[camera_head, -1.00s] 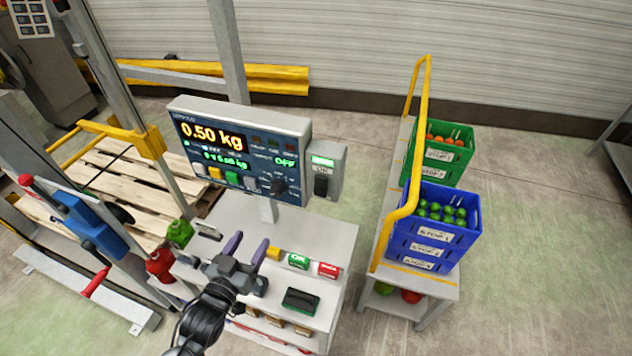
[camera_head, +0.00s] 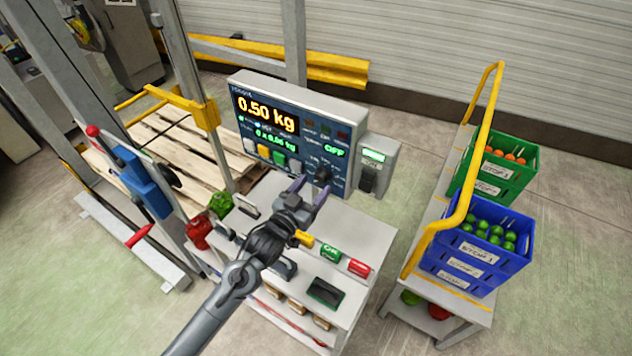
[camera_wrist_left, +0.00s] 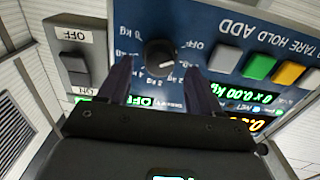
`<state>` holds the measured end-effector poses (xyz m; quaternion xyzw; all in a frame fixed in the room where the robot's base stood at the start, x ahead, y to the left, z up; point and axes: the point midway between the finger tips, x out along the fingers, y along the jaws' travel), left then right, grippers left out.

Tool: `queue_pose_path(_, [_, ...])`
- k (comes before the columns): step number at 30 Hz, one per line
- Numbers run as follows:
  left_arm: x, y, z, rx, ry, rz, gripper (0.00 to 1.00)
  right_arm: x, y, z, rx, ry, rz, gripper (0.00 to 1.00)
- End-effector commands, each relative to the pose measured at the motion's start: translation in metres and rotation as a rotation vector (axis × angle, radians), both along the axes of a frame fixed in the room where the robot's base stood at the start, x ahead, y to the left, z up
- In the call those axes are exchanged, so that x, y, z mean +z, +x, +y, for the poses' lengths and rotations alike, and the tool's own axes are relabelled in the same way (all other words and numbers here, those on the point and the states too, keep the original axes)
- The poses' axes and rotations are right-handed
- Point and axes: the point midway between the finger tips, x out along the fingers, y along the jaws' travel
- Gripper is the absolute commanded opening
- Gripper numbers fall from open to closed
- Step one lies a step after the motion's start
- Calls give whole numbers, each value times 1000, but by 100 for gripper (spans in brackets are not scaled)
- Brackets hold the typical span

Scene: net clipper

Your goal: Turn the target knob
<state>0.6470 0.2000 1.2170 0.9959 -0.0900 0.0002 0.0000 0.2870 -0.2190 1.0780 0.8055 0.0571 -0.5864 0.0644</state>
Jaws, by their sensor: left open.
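The black round knob (camera_head: 322,175) sits at the lower right of the blue control panel (camera_head: 350,118), beside the right-hand finger of my left gripper in the head view. In the left wrist view the knob (camera_wrist_left: 159,58) has a white pointer mark and printed kg and OFF labels around it. My left gripper (camera_head: 309,188) is open in front of the panel. In the wrist view its two fingers (camera_wrist_left: 160,80) lie on either side of the knob's lower part; contact cannot be told. My right gripper is not in view.
A grey switch box (camera_head: 376,165) is right of the panel, with a black rocker. Yellow, green and white buttons are left of the knob. Below are a bench (camera_head: 372,232) with small blocks, and crates of fruit (camera_head: 478,248) behind a yellow rail (camera_head: 480,130).

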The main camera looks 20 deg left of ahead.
Motion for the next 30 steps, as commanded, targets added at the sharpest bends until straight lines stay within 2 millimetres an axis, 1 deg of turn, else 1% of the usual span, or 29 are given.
queue_pose_path(1, [1,6,-1,0,-1,-1,64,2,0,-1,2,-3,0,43])
queue_pose_path(3, [1,12,-3,-1,-1,-1,64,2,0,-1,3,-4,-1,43])
queue_pose_path(6, [0,17,-4,0,0,0,64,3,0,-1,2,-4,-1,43])
queue_pose_path(17, [0,20,-4,-1,0,0,64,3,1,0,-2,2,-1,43])
queue_pose_path(27, [0,20,-4,0,0,0,12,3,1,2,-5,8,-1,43])
queue_pose_path(28, [0,20,-4,0,0,0,9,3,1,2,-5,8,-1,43])
queue_pose_path(30, [0,20,-4,0,1,0,9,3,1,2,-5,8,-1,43])
